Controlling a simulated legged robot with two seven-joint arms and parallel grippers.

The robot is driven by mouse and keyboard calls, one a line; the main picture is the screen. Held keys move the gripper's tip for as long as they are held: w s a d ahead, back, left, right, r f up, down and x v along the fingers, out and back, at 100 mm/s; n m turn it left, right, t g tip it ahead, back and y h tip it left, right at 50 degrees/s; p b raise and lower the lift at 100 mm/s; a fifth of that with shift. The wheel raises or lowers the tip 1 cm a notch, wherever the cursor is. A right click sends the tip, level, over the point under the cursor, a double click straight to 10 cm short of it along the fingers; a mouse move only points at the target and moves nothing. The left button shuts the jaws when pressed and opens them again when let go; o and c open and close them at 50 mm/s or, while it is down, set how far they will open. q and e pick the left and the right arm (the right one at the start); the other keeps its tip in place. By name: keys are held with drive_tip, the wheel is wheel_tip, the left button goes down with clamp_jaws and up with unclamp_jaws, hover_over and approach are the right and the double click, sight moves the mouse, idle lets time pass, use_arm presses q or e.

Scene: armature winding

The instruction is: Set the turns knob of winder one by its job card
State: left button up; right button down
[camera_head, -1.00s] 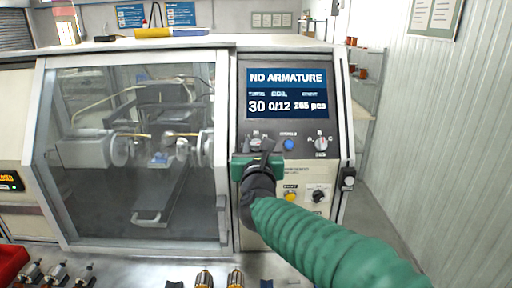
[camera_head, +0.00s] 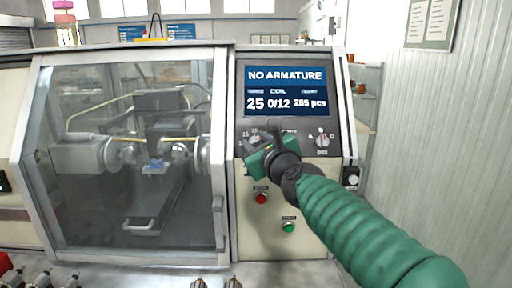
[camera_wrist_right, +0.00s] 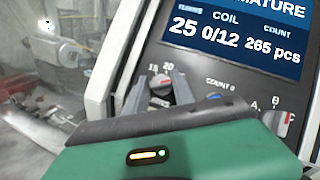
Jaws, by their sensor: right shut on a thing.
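The winder's turns knob (camera_wrist_right: 161,84) is a small grey dial with a red mark, on the panel under the display; the marks 15 and 20 show above it in the wrist view. My right gripper (camera_head: 259,143) is shut on this knob, its fingers (camera_wrist_right: 160,95) on either side of it, and its green body is tilted. The knob is partly hidden by the fingers in the head view. The display (camera_head: 286,88) reads NO ARMATURE, 25 turns, coil 0/12, count 265 pcs. I cannot make out a job card for certain. My left gripper is not in view.
A selector knob (camera_head: 322,140) sits right of the turns knob. The glazed guard (camera_head: 130,165) is on the left. Paper sheets (camera_head: 432,22) hang on the right wall.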

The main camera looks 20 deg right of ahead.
drive_tip(key=shift+a, duration=0.1)
drive_tip(key=shift+f+n+y+b, duration=0.1)
drive_tip(key=shift+n+y+b, duration=0.55)
drive_tip(key=shift+n, duration=0.65)
drive_tip(key=shift+d+n+g+y, duration=0.25)
drive_tip(key=shift+n+g, duration=0.25)
drive_tip(key=shift+n, duration=0.1)
drive_tip(key=shift+r+n+g+y+p, duration=0.35)
drive_tip(key=shift+n+y+p, duration=0.2)
drive_tip(key=shift+n, duration=0.45)
drive_tip(key=n+g+y+p, duration=0.1)
drive_tip(key=n+p, duration=0.2)
drive_tip(key=n+g+y+p, duration=0.1)
drive_tip(key=n+g+p, duration=0.1)
drive_tip(key=n+p, duration=0.1)
drive_tip(key=shift+w+r+p, duration=0.1)
drive_tip(key=shift+p, duration=0.35)
drive_tip(key=shift+f+n+g+p, duration=0.2)
drive_tip(key=shift+n+g+p, duration=0.45)
drive_tip(key=shift+n+p, duration=0.25)
drive_tip(key=shift+f, duration=0.1)
